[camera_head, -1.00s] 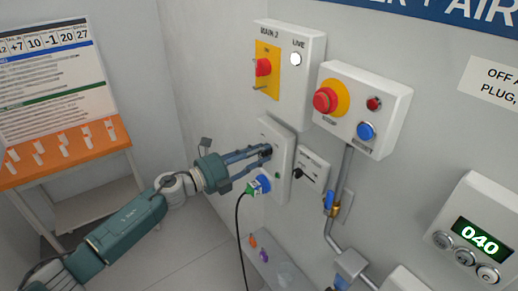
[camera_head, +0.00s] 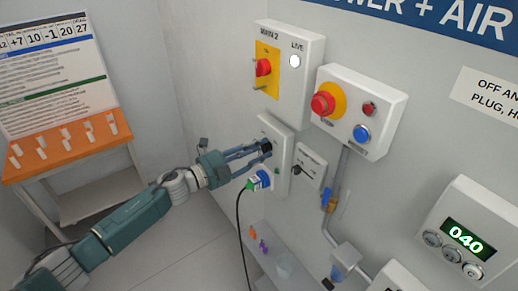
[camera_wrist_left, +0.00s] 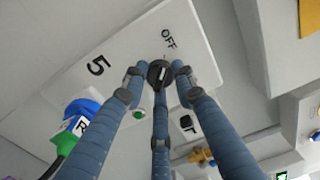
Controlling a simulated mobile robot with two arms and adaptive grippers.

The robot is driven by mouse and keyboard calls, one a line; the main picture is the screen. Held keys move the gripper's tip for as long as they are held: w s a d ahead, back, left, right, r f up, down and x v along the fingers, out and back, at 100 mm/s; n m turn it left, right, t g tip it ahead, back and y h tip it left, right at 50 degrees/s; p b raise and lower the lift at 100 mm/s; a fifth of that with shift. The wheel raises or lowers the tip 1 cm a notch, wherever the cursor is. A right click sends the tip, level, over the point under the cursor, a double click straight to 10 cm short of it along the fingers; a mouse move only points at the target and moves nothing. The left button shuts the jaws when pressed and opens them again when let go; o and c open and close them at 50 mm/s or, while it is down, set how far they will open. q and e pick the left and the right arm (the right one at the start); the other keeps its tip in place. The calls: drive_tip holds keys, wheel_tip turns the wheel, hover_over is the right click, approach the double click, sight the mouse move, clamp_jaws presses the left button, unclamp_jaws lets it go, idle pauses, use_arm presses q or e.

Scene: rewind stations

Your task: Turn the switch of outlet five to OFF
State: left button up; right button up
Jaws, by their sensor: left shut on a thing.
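The outlet five box (camera_head: 283,160) is a white panel on the wall. In the left wrist view, the box (camera_wrist_left: 130,60) shows a black "5" and the word "OFF". Its round dark switch (camera_wrist_left: 160,73) has a white mark that points roughly toward "OFF". My left gripper (camera_head: 265,148) is shut on this switch, with its blue fingers around it in the left wrist view (camera_wrist_left: 158,76). The fingers partly hide the switch. A green-and-blue plug (camera_head: 258,181) sits at the box's lower part, and a small green spot (camera_wrist_left: 139,114) shows nearby. My right gripper is not in view.
A box with a red rotary handle (camera_head: 264,68) hangs above, and a box with a red button (camera_head: 323,103) is up to the right. A black cord (camera_head: 239,220) hangs from the plug. A small shelf (camera_head: 285,266) is below. An orange-topped table (camera_head: 60,150) stands at left.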

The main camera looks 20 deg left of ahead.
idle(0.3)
use_arm(q)
drive_tip(key=o, duration=1.2)
drive_tip(key=shift+c, duration=0.2)
drive_tip(key=v, duration=1.2)
drive_tip(key=shift+a, duration=0.1)
